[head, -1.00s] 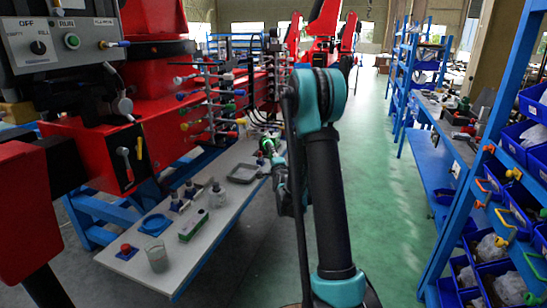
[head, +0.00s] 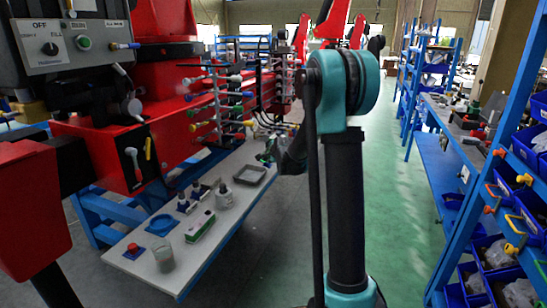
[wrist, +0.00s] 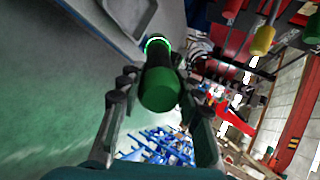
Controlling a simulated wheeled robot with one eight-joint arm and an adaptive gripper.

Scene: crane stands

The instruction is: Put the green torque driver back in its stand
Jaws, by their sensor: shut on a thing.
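The green torque driver (wrist: 160,88) is between the fingers of my gripper (wrist: 158,80) in the wrist view, with its rounded green end towards the camera and a bright green ring at the far end of its dark middle. My gripper is shut on it. In the head view my gripper (head: 277,156) is small and partly hidden behind my arm, near the far end of the white bench (head: 232,212); a bit of the green driver (head: 265,158) shows beside it. I cannot tell which item is the driver's stand.
The bench holds a grey tray (head: 262,183), a white bottle (head: 224,197), small bottles on blue bases (head: 183,204), a blue dish (head: 160,224), a green-and-white box (head: 199,226), a beaker (head: 163,258) and a red knob (head: 133,248). Racked coloured-handled rods (head: 221,110) stand behind. The green aisle (head: 397,190) is clear.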

